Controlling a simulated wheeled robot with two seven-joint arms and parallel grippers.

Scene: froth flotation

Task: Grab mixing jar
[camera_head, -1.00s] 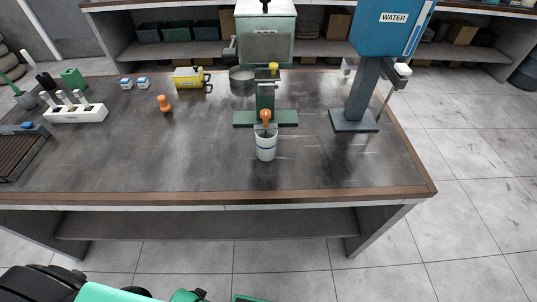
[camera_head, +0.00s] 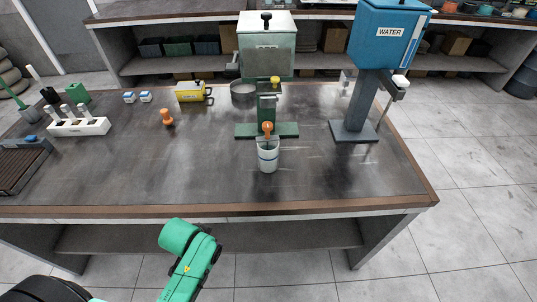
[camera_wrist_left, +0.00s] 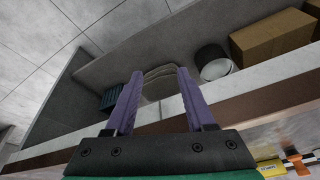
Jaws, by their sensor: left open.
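The mixing jar (camera_head: 268,160), a white cup with a dark band, stands upright on the dark tabletop near the middle. It is in front of a green stand (camera_head: 267,112), with an orange knob (camera_head: 267,127) just above its rim. My green left arm shows below the front table edge, well short of the jar; its gripper is not visible in the head view. In the left wrist view my left gripper (camera_wrist_left: 158,74) has its purple fingers apart with nothing between them. The jar is not seen there. My right gripper is in neither view.
A blue WATER tank (camera_head: 390,40) on a dark post stands right of the jar. A white rack (camera_head: 80,127), an orange piece (camera_head: 167,118) and a yellow box (camera_head: 190,91) are on the left. The tabletop (camera_head: 200,180) before the jar is clear up to the wooden front edge.

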